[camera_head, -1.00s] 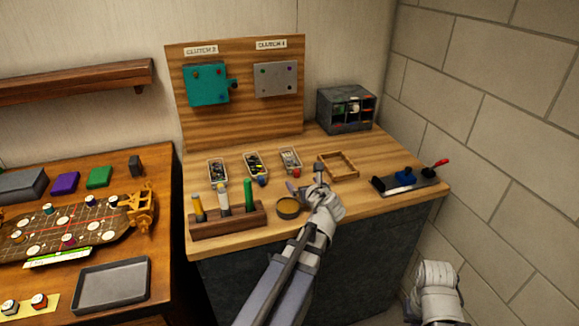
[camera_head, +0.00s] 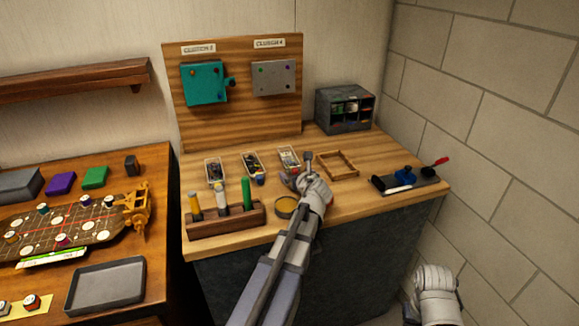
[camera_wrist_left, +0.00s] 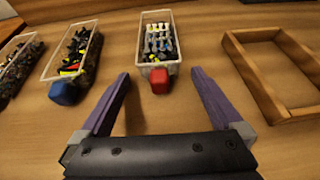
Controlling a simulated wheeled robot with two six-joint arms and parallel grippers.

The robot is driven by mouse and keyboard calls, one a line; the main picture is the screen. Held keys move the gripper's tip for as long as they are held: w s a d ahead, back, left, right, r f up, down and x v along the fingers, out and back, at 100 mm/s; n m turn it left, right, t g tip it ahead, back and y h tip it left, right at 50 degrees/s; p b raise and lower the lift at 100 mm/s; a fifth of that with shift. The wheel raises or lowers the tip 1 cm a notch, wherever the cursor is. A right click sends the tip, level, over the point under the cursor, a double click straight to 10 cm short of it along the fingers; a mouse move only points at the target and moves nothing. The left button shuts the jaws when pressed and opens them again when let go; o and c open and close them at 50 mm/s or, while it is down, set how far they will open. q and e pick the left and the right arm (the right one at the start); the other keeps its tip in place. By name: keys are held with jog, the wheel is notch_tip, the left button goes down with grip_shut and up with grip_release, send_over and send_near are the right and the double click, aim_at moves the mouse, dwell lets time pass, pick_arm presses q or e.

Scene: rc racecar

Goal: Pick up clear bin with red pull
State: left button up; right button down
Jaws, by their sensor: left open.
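The clear bin with the red pull (camera_wrist_left: 158,45) is a narrow see-through box of small bolts, upright on the wooden bench in the left wrist view. Its red pull (camera_wrist_left: 159,80) faces my left gripper (camera_wrist_left: 159,85), which is open with a finger on each side of the pull and nothing held. In the head view the bin (camera_head: 288,158) stands just beyond the left gripper (camera_head: 296,178), which hides part of its near end. My right gripper is not clearly seen; only a pale part of my other arm shows at the lower right.
A clear bin with a blue pull (camera_wrist_left: 72,55) stands to the left, with another bin (camera_wrist_left: 17,64) beyond it. An empty wooden frame (camera_wrist_left: 268,95) lies close on the right. A round tin (camera_head: 285,207) and a tool rack (camera_head: 228,221) sit nearer the bench's front edge.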

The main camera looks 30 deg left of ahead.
pick_arm(q)
jog(key=shift+c, duration=0.6)
grip_shut()
dwell(0.3)
notch_tip(320, 180, up, 10)
jog(key=p, duration=1)
